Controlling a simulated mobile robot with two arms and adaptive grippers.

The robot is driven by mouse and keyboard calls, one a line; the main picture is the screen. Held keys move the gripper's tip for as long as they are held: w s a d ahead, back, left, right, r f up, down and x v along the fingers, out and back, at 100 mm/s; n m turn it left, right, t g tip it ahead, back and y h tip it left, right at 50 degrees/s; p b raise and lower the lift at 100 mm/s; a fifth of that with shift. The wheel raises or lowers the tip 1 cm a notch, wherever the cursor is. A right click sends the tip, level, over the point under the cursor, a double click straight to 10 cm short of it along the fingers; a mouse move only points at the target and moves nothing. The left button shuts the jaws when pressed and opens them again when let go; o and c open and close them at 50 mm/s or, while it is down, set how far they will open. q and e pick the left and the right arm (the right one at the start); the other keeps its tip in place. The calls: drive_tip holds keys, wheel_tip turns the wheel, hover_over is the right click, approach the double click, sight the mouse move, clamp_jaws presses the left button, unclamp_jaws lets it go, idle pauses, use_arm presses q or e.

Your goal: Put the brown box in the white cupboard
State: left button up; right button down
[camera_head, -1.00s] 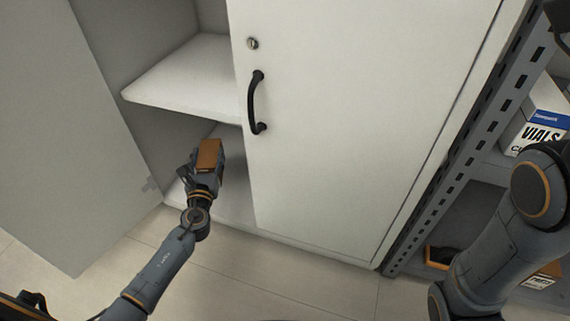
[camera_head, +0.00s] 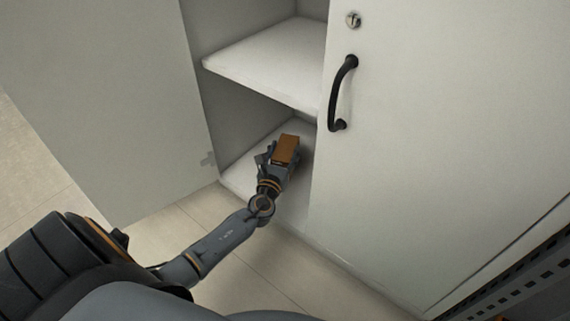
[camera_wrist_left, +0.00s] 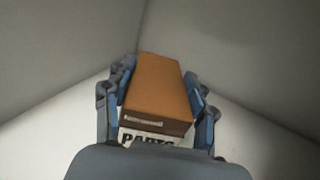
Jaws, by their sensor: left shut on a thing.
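The brown box (camera_head: 286,149) is held in my left gripper (camera_head: 275,160), which is shut on it. In the left wrist view the brown box (camera_wrist_left: 158,92) sits between the two blue-grey fingers of my left gripper (camera_wrist_left: 160,105); a white label reading "PARTS" shows on its near side. The white cupboard (camera_head: 420,140) has its left door open and its right door shut. The box is inside the opening, below the middle shelf (camera_head: 270,62) and over the bottom shelf (camera_head: 240,181). I cannot tell whether it touches the bottom shelf. My right gripper is not in view.
The open left door (camera_head: 110,110) stands to the left of my left arm. The shut right door, with a black handle (camera_head: 342,95), bounds the opening on the right. A dark metal rack (camera_head: 520,290) shows at the lower right. The visible middle shelf is bare.

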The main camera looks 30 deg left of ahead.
use_arm(q)
drive_tip(key=shift+f+b, duration=1.2)
drive_tip(key=shift+f, duration=0.5)
drive_tip(key=o, duration=1.3)
drive_tip(key=shift+r, duration=0.2)
drive_tip(key=p+v, duration=0.4)
drive_tip(key=v, duration=0.7)
drive_tip(key=shift+s+r+p, duration=0.1)
drive_tip(key=shift+p, duration=0.25)
drive_tip(key=shift+s+d, duration=0.2)
drive_tip(key=shift+s, duration=0.15)
